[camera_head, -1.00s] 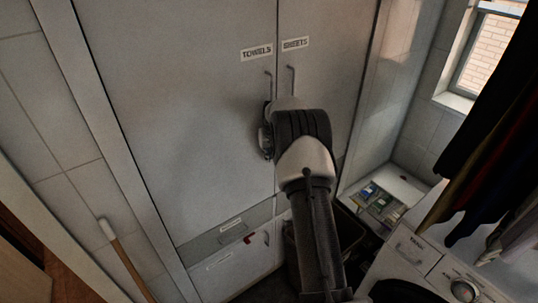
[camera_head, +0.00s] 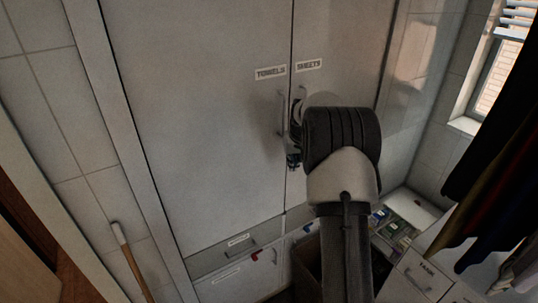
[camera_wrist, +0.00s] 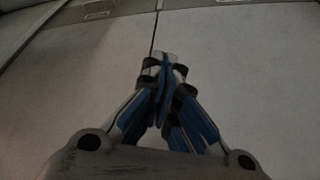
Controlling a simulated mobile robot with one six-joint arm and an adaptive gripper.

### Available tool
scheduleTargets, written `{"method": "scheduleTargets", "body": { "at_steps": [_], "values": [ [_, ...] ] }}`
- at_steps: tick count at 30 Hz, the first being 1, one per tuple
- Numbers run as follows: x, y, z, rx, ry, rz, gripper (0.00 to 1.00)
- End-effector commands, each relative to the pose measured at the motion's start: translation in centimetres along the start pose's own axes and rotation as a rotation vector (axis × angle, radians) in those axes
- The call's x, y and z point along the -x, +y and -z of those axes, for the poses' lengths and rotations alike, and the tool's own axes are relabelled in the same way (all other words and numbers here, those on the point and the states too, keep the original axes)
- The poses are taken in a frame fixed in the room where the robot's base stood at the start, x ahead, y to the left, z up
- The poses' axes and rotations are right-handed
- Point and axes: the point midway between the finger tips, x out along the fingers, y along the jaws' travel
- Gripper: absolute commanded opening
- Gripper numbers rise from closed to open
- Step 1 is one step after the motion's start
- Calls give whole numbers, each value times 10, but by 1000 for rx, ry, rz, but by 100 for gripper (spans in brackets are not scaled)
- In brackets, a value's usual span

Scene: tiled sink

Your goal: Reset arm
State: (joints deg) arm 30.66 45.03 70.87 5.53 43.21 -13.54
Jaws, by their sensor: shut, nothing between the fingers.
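My gripper (camera_wrist: 162,62) is shut and empty in the wrist view, its blue-sided fingers together in front of the cabinet doors. The seam between the doors runs up from the fingertips. In the head view my gripper (camera_head: 293,160) is mostly hidden behind my own wrist and shows just below the door handles. My arm reaches up from the bottom right toward the cabinet. The left door (camera_head: 200,120), labelled TOWELS, and the right door (camera_head: 345,50), labelled SHEETS, both look closed. I cannot tell whether the gripper touches them.
A drawer front (camera_head: 240,245) lies below the doors. A wooden-handled tool (camera_head: 130,258) leans at the left wall. At the right are a white machine (camera_head: 420,280), a tray of small items (camera_head: 395,225), hanging dark clothes (camera_head: 495,120) and a window (camera_head: 490,80).

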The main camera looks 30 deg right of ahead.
Motion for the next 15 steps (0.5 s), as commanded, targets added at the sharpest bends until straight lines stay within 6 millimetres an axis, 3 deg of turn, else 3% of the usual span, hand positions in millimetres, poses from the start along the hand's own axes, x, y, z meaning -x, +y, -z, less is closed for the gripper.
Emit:
{"method": "scheduleTargets", "body": {
  "at_steps": [8, 11, 15],
  "values": [
    [10, -9, -2, 10, 2, 4, 0],
    [33, -31, -10, 30, 6, 11, 0],
    [84, -78, -42, 75, 12, 29, 0]
  ]
}}
